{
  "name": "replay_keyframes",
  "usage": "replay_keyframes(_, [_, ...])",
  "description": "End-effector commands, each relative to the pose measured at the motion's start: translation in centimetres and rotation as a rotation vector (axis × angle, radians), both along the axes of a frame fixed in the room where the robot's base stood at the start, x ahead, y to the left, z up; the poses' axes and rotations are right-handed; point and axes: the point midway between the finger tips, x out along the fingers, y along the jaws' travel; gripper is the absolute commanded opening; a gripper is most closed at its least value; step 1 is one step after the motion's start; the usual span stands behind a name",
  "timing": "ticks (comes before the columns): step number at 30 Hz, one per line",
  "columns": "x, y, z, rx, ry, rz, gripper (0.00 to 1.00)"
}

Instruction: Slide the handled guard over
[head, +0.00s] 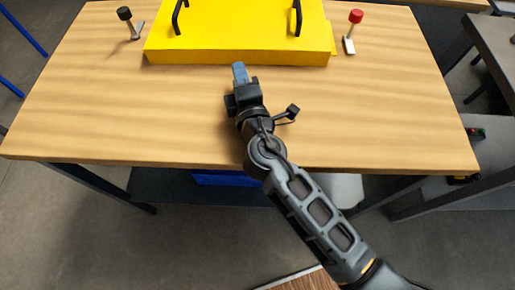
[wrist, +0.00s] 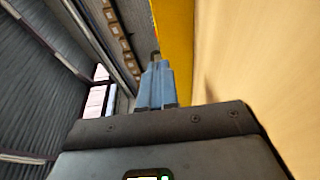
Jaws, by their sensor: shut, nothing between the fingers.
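The yellow guard (head: 235,35) lies at the far side of the wooden table, its top cut off by the picture edge. It has two black handles, a left one (head: 179,17) and a right one (head: 297,17). In the wrist view a yellow surface of the guard (wrist: 176,45) shows past the fingers. My gripper (head: 239,68) is shut and empty, just in front of the guard's near edge, between the two handles. Its blue-grey fingers (wrist: 155,78) are together in the wrist view. Whether they touch the guard I cannot tell.
A lever with a black knob (head: 124,13) stands left of the guard, and one with a red knob (head: 356,16) stands to its right. The near part of the wooden table (head: 120,115) is clear. A blue bin (head: 225,179) is underneath, and a grey bench stands at right.

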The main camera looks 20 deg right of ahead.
Motion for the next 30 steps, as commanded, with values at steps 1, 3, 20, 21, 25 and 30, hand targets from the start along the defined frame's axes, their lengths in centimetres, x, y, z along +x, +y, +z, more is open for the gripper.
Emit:
replay_keyframes(1, [-0.7, 0.1, -0.1, 0.001, 0.001, 0.001, 0.0])
replay_keyframes(3, [-1.6, 0.2, -0.1, 0.002, 0.001, 0.001, 0.0])
replay_keyframes(20, [-13.0, 1.0, -0.3, 0.001, 0.002, 0.004, 0.0])
replay_keyframes(21, [-13.8, 1.1, -0.4, 0.0, 0.002, 0.004, 0.0])
replay_keyframes(25, [-16.1, 1.3, -0.3, 0.001, 0.002, 0.004, 0.0])
replay_keyframes(30, [-17.8, 1.3, -0.1, 0.0, 0.001, 0.002, 0.0])
